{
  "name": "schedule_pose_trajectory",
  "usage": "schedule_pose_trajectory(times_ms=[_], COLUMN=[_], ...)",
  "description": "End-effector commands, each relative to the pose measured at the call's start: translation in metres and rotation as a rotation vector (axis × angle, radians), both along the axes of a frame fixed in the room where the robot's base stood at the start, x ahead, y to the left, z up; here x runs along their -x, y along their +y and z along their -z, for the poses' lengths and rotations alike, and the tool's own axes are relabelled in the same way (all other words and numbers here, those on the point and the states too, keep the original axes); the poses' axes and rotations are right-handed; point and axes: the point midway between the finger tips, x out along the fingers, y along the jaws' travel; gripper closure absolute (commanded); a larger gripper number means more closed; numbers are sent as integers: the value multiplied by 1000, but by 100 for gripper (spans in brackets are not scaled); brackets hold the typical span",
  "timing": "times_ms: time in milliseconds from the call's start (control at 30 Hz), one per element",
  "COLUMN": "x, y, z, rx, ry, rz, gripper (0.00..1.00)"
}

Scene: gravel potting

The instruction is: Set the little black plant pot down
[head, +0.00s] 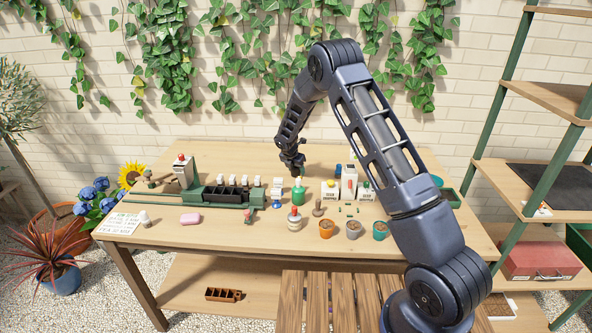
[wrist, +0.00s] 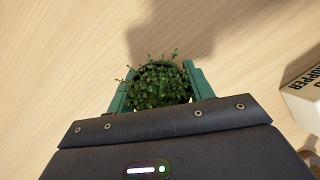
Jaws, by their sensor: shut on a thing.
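The little plant pot shows in the wrist view as a bushy green plant (wrist: 160,84) seen from above. Its leaves cover nearly all of the pot, with only a dark sliver of rim at the far side. My gripper (wrist: 160,72) has its two green fingers on either side of it, shut on the pot. In the head view my gripper (head: 294,166) points down over the back middle of the wooden table (head: 240,160). The pot is too small there to make out clearly. I cannot tell whether its base touches the table.
A white box marked HOPPER (wrist: 303,92) stands to the right in the wrist view. Bare wood and a shadow lie beyond the plant. A black compartment tray (head: 232,195) is to the left.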

Motion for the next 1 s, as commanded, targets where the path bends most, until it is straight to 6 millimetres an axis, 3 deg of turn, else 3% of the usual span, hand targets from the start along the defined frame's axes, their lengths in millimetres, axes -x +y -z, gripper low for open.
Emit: schedule_pose_trajectory(times_ms=[333,367,467,767,1000], x=[0,0,0,0,6], y=[0,0,0,0,3], z=[3,3,3,2,-20], rx=[0,0,0,0,-1], ry=[0,0,0,-1,-2], rz=[1,1,1,1,1], gripper=[74,46,27,26,26])
